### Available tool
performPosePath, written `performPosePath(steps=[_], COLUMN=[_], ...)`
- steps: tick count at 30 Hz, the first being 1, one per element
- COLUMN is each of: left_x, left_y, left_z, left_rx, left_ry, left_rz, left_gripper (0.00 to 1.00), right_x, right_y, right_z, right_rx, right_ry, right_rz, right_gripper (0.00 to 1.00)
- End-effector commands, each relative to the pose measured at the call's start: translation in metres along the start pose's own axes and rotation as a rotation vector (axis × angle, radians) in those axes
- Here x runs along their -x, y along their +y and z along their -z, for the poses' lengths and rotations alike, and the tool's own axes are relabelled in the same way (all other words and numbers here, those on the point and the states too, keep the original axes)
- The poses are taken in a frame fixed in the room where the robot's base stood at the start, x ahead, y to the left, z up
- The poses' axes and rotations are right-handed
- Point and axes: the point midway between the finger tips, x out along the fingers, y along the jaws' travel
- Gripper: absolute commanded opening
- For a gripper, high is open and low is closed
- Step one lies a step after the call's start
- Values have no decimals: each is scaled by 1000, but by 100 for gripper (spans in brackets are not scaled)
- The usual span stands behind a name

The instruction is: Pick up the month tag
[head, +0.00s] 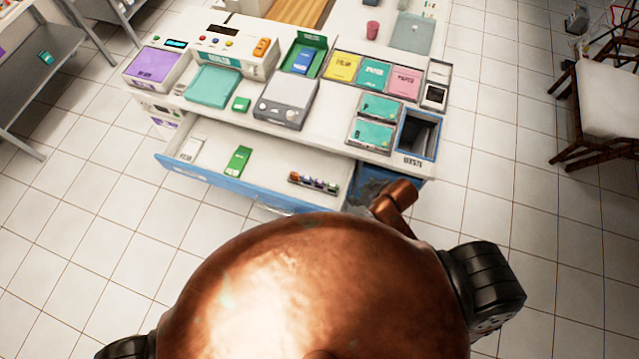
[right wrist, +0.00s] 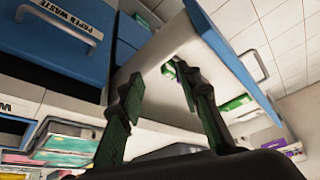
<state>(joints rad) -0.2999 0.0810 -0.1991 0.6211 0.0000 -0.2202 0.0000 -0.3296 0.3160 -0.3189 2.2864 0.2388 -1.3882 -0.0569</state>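I cannot make out for certain which thing is the month tag. The open drawer (head: 270,180) of the white desk holds a green card-like tag (head: 239,161), a white piece (head: 191,149) at its left end and a row of small coloured pieces (head: 314,183) at its right; their print is too small to read. My right gripper's fingers stand apart with nothing between them in the right wrist view (right wrist: 153,76), below and beside the drawer's wall. My left gripper is out of view.
The desk top carries a grey device (head: 286,101), teal pads (head: 213,86), coloured trays (head: 374,72) and a waste bin opening (head: 418,135). A blue cabinet front (right wrist: 55,40) with a handle is close to my right gripper. A wooden chair (head: 605,100) stands right.

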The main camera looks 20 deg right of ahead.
Motion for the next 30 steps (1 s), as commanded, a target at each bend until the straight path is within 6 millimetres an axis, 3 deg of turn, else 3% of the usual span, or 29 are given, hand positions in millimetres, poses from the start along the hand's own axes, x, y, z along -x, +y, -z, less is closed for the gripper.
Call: performPosePath(steps=[9, 13, 21, 30], left_x=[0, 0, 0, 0], left_y=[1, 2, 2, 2], left_z=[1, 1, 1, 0], left_rx=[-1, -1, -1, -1], left_ry=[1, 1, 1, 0], left_rz=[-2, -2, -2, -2], left_gripper=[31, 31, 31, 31], right_x=[-50, -74, -101, -129], right_y=[-34, -36, -13, -20], right_z=[63, 80, 93, 94], right_rx=[271, 381, 476, 478], right_ry=[59, 60, 41, 41], right_rz=[152, 209, 251, 255], right_gripper=[32, 32, 32, 32])
